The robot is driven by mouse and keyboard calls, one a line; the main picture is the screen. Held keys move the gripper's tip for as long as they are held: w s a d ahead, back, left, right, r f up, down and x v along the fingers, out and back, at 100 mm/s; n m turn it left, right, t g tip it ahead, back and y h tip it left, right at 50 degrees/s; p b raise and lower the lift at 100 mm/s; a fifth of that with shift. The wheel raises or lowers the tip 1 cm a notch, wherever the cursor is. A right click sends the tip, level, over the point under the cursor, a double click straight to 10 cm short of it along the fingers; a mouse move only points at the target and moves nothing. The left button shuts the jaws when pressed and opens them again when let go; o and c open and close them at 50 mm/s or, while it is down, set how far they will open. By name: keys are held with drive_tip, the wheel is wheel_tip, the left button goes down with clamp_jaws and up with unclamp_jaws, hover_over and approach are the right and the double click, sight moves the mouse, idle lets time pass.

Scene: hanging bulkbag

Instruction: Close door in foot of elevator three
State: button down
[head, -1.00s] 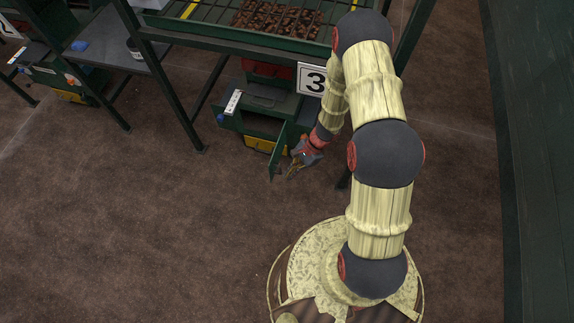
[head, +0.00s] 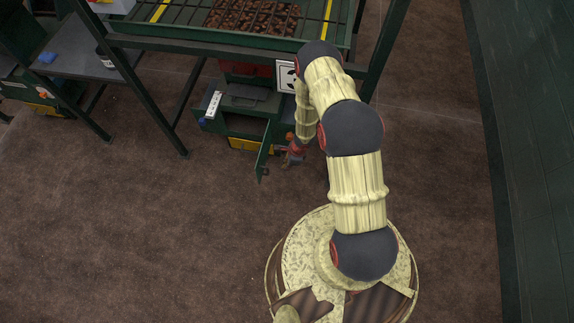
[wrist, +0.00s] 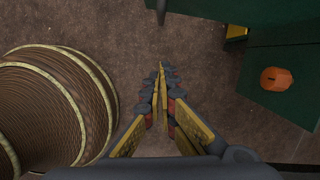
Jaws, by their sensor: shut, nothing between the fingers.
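The dark green door (head: 264,155) in the foot of elevator three stands open, swung out from the box toward the robot. The foot (head: 240,122) is a green box with a dark opening and a yellow part (head: 250,145) low inside. My gripper (head: 289,162) is low, just right of the door, shut and empty, with a visible gap between them. In the wrist view, the shut fingers (wrist: 161,72) point toward a green panel (wrist: 205,9), likely the door, with a small dark tab (wrist: 161,12) at its free end.
A sign (head: 287,77), partly hidden by my arm, hangs above the foot. An orange knob (wrist: 277,79) sits on a green surface right of the fingers. Table legs (head: 150,95) stand to the left. A green wall (head: 525,160) runs along the right. The brown floor in front is clear.

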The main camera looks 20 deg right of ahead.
drive_tip(key=w+a+f+b, duration=0.2)
drive_tip(key=a+f, duration=0.2)
drive_tip(key=f, duration=0.1)
drive_tip(key=shift+w+a, duration=0.15)
drive_tip(key=shift+a, duration=0.25)
